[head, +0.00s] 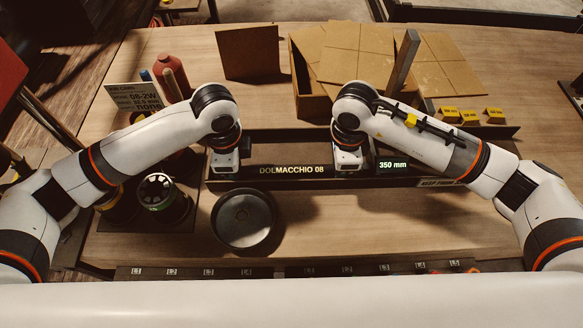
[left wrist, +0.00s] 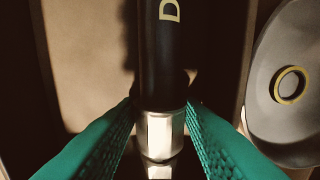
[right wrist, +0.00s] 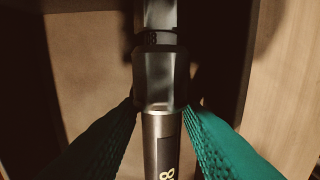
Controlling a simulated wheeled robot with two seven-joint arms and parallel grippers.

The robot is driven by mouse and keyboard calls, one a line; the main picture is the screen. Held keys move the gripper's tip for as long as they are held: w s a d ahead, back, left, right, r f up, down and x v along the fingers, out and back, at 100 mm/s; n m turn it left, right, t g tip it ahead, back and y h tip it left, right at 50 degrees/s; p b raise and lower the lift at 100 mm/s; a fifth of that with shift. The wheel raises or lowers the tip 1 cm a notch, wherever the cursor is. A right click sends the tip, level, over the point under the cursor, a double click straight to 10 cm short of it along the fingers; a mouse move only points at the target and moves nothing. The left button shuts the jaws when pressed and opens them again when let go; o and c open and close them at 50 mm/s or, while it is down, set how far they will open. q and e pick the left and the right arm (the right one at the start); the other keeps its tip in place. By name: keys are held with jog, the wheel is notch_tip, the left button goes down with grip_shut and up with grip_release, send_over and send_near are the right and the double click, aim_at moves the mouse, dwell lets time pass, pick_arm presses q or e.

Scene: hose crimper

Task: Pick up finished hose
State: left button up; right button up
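The finished hose (head: 290,170) is a dark tube with "DOLMACCHIO 08" in pale letters and silver metal ends. It lies level across the long dark tray (head: 300,184). My left gripper (head: 226,170) is over its left end; in the left wrist view its green fingers are closed against both sides of the silver ferrule (left wrist: 161,135). My right gripper (head: 350,166) is over its right end; in the right wrist view its green fingers press both sides near the silver collar (right wrist: 160,80). I cannot tell whether the hose touches the tray floor.
A round grey dish (head: 243,219) stands in front of the tray. A dark round fitting (head: 157,192), a red bottle (head: 172,75) and a sign (head: 135,97) are at the left. Cardboard boxes (head: 312,98) and yellow tags (head: 470,116) stand behind.

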pick_arm(q)
grip_shut()
pick_arm(e)
grip_shut()
pick_arm(q)
jog(key=shift+r, duration=0.15)
pick_arm(e)
jog(key=shift+r, duration=0.15)
